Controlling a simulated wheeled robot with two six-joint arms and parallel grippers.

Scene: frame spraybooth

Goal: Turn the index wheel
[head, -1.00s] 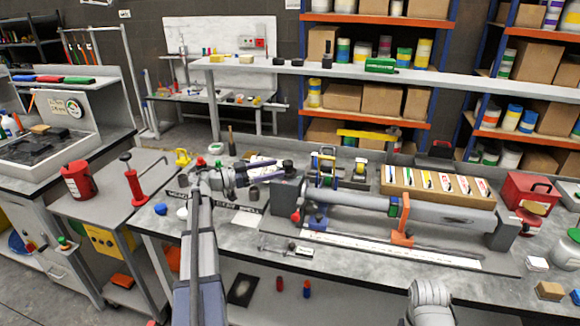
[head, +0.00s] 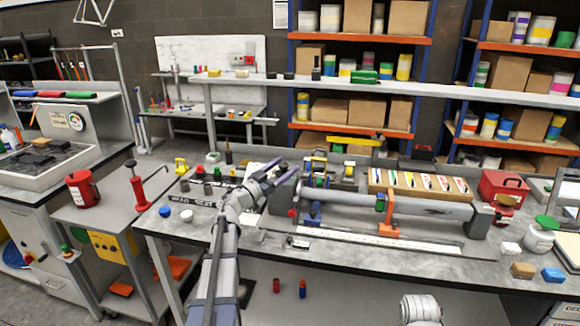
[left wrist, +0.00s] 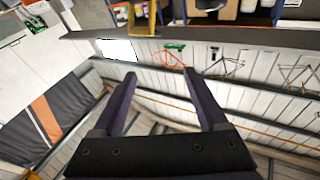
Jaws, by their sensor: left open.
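The bench fixture carries a long grey tube (head: 440,209) between end blocks, with an orange clamp post (head: 390,215) and a green band (head: 380,202). A red knob (head: 292,212) and a blue part (head: 312,211) show at its left end. I cannot make out the index wheel for certain; it may be hidden behind my gripper at that end. My left gripper (head: 288,168) is open, with its dark fingers over or in front of the fixture's left end. Its spread fingers show empty in the left wrist view (left wrist: 158,75). My right gripper is not in view.
A wooden tray (head: 420,190) of colored packs stands behind the tube. A red box (head: 503,187) and a green-lidded jar (head: 541,235) stand at right. A white ruler strip (head: 370,240) lies in front. Small dark pots crowd the bench's left; its front strip is mostly clear.

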